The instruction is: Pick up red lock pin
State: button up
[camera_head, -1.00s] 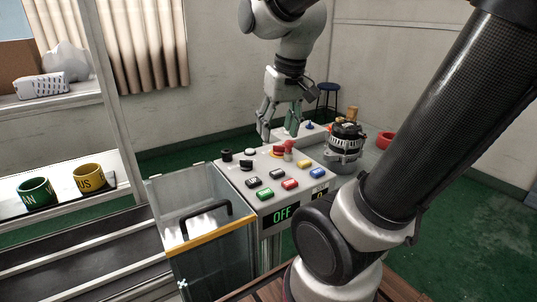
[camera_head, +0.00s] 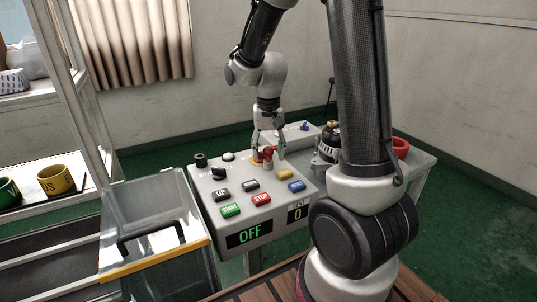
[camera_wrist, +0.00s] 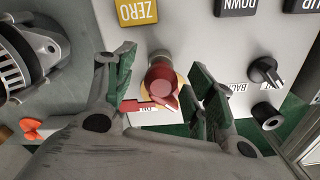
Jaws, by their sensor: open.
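A red knob-like part (camera_head: 267,153) stands at the back of the control panel, with an orange-yellow base under it. In the wrist view the red part (camera_wrist: 162,84) has a round top, with a flat red tag beside it; I take this to be the red lock pin, though I cannot separate it clearly from the fitting below. My gripper (camera_head: 269,144) is low over the panel. In the wrist view the open green-padded fingers of my gripper (camera_wrist: 163,70) lie on either side of the red part, with gaps showing.
The control panel (camera_head: 205,192) carries several coloured buttons and a black selector knob (camera_wrist: 265,70) near the right finger. An alternator (camera_head: 326,145) stands right of the panel, a red bowl (camera_head: 401,147) beyond it. A clear bin (camera_head: 150,212) stands at the left.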

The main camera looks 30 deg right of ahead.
aim_at(268, 148)
jog(key=shift+f, duration=0.55)
jog(key=shift+c, duration=0.3)
jog(key=c, duration=1.1)
notch_tip(268, 148, up, 15)
jog(key=shift+r, duration=0.1)
jog(key=shift+c, duration=0.2)
